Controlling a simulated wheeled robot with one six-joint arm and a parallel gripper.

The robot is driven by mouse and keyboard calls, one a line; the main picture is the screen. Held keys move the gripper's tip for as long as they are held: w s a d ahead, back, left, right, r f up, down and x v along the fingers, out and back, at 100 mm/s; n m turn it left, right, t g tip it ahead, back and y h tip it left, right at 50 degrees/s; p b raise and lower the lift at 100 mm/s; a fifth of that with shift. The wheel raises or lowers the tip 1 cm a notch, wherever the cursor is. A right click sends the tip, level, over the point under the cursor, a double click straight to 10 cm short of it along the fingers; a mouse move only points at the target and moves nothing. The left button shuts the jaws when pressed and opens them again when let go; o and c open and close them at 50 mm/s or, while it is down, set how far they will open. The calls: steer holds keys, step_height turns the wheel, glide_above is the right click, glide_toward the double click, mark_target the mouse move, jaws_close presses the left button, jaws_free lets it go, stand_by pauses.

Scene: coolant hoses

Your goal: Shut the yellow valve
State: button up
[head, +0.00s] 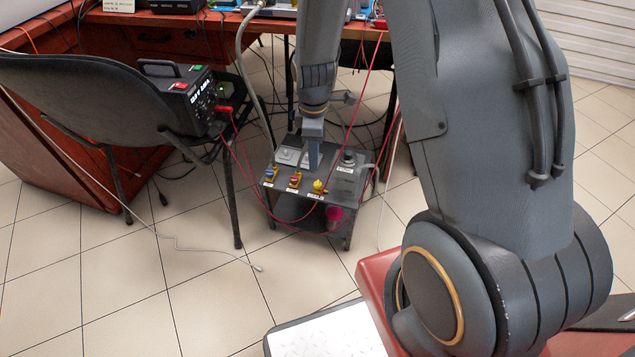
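The yellow valve (318,186) is on the front edge of a small dark grey cart (345,187), the rightmost of three valves in a row. It is small here, and I cannot tell its handle's exact angle. My gripper (314,158) points down over the cart top, behind and slightly left of the yellow valve in the picture, and looks apart from it. I see its fingers nearly edge-on, so the gap between them does not show.
A red valve (295,180) and a blue valve (271,173) stand left of the yellow one. A dark knob (348,157) sits at the cart's right. Red cables hang around the cart. A black chair (100,100) stands left.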

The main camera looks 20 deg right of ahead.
steer(key=n, duration=0.1)
glide_above(318, 184)
step_height(318, 184, down, 6)
steer(key=shift+r+b, duration=0.2)
steer(key=shift+b, duration=0.1)
steer(key=shift+n, duration=0.3)
step_height(318, 184, down, 8)
steer(key=shift+w+r+b, duration=0.1)
steer(key=shift+b, duration=0.75)
jaws_close()
steer(key=shift+m+p, duration=0.55)
steer(key=shift+m, duration=0.25)
jaws_free()
